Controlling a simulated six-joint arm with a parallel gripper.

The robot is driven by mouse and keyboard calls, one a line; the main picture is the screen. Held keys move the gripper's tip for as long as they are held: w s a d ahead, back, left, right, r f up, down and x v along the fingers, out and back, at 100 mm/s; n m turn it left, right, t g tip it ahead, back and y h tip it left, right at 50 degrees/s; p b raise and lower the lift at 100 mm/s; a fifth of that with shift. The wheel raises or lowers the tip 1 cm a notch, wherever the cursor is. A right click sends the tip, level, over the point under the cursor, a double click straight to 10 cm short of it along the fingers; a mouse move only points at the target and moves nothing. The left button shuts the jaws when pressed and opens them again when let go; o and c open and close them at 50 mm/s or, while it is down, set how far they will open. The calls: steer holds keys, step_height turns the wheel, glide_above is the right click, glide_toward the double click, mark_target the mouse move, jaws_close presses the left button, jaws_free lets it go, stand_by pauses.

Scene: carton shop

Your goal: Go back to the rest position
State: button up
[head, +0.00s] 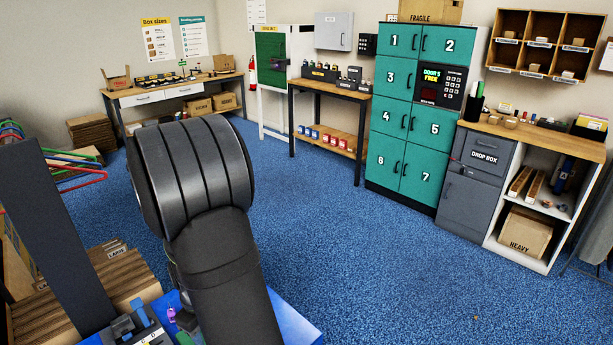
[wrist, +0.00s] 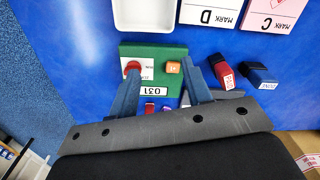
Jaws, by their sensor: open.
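My gripper (wrist: 161,66) shows in the wrist view, its two blue-grey fingers apart with nothing held between them. The fingers reach over a green board (wrist: 148,52) on a blue work surface (wrist: 100,30). On the board are a red round piece (wrist: 132,67), a small orange block (wrist: 173,67) and a label reading 031. Small purple and red pieces show between the fingers near the label. I cannot tell whether the fingers touch the board. In the head view my dark arm fills the left middle and hides the gripper.
A white tray (wrist: 145,14) and cards marked D (wrist: 208,14) and C (wrist: 275,14) lie beyond the board. A red stamp-like piece (wrist: 223,74) and a dark blue one (wrist: 259,74) lie right. Teal lockers (head: 401,120) stand across open blue carpet (head: 350,240).

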steer(key=w+d+f+m, duration=0.3)
steer(key=w+d+m, duration=0.3)
steer(key=d, duration=0.6)
steer(key=w+d+f+m, duration=0.3)
steer(key=w+d+m, duration=0.3)
steer(key=d, duration=0.6)
steer(key=shift+w+d+m, duration=0.15)
steer(key=shift+w+m, duration=0.15)
steer(key=shift+w, duration=0.65)
steer(key=s+a+r+n, duration=0.2)
steer(key=s+a+n, duration=0.2)
steer(key=a, duration=0.5)
steer(key=s+a+r+n, duration=0.2)
steer(key=s+a+n, duration=0.1)
steer(key=a, duration=0.6)
steer(key=shift+s+n, duration=0.4)
steer(key=shift+n, duration=0.3)
steer(key=shift+d, duration=0.15)
